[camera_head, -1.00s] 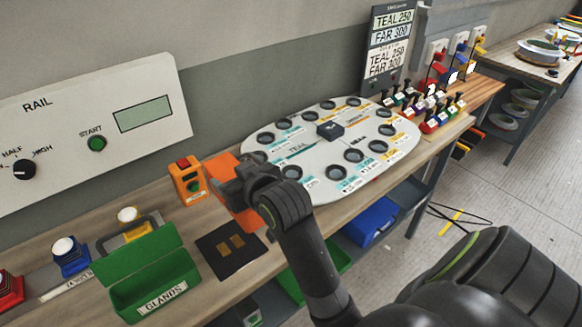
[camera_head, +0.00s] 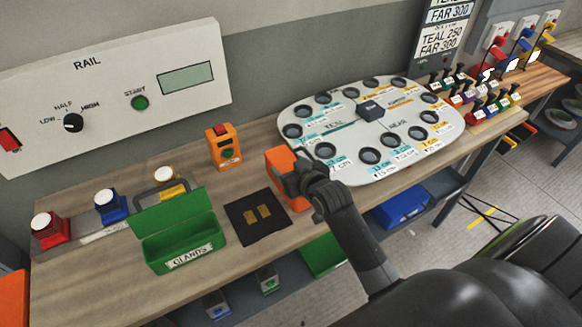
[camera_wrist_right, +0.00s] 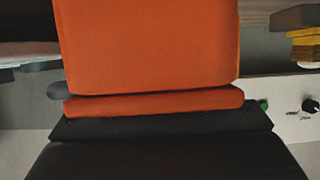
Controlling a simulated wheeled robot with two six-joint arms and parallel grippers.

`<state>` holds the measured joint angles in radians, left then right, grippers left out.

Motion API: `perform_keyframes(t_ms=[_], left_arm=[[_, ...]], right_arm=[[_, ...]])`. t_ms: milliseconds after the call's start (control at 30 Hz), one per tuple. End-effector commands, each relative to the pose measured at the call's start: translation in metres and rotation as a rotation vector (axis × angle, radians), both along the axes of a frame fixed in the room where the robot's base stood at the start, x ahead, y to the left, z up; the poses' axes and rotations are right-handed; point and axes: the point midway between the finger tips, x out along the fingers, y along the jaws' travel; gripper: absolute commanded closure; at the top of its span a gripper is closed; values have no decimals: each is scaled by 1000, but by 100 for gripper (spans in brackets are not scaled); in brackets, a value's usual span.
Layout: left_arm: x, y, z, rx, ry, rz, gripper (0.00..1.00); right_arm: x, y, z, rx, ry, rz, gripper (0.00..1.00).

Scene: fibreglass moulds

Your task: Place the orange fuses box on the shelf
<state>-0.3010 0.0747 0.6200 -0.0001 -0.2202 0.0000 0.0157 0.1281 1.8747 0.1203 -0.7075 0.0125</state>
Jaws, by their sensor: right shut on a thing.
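The orange box (camera_head: 285,180), taken as the fuses box, is in my right gripper (camera_head: 303,178). In the head view it is over the bench between the black mat and the white plate; I cannot tell if it touches the bench. In the right wrist view the orange box (camera_wrist_right: 150,50) fills the upper middle, with a seam near its lower edge, against the dark gripper. No label shows on it. My right gripper is shut on it. A lower shelf (camera_head: 190,302) shows partly under the bench (camera_head: 110,268). My left gripper is not in view.
A green glands box (camera_head: 180,245), a black mat (camera_head: 240,228) and an orange button box (camera_head: 224,148) are on the bench. A white plate with holes (camera_head: 350,160) lies to the right. A blue bin (camera_head: 403,207) and a green bin (camera_head: 322,257) are below the bench.

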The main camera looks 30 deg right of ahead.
Motion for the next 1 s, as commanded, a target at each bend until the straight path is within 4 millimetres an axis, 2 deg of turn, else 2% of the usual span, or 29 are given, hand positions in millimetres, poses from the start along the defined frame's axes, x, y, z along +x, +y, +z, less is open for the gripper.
perform_keyframes(t_ms=[433,467,600,1000], left_arm=[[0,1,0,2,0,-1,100],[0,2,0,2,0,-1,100],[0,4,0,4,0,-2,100],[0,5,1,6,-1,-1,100]], right_arm=[[0,0,-10,0,-4,0,85],[0,0,-11,0,-1,0,35],[0,0,-10,0,-1,0,17],[-2,0,-7,0,-2,0,15]])
